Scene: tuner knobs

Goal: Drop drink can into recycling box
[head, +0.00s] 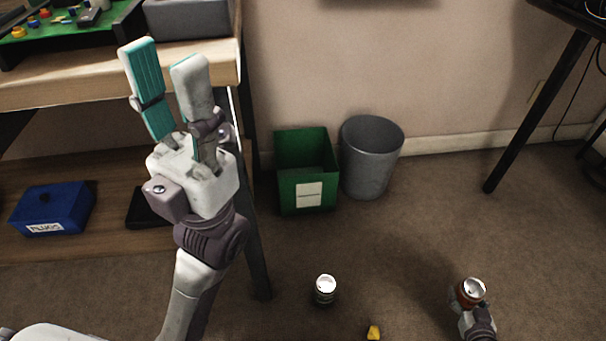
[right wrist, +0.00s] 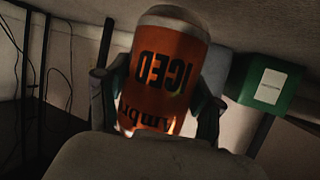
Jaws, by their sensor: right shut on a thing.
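An orange drink can (head: 471,291) with a silver top is held by my right gripper (head: 474,300) at the lower right of the head view. In the right wrist view the can (right wrist: 163,75) fills the middle, lettered "ICED", with a finger on each side. The green recycling box (head: 306,180) with a white label stands on the floor by the wall, up and left of the held can. The box also shows at the right of the right wrist view (right wrist: 262,82). My left gripper (head: 165,80) is open and empty, pointing up before the bench.
A grey bin (head: 370,160) stands right beside the green box. Another can (head: 325,290) stands on the carpet, near a small yellow thing (head: 374,331). A blue box (head: 52,209) is on the low shelf at left. Carpet between the right gripper and the box is mostly clear.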

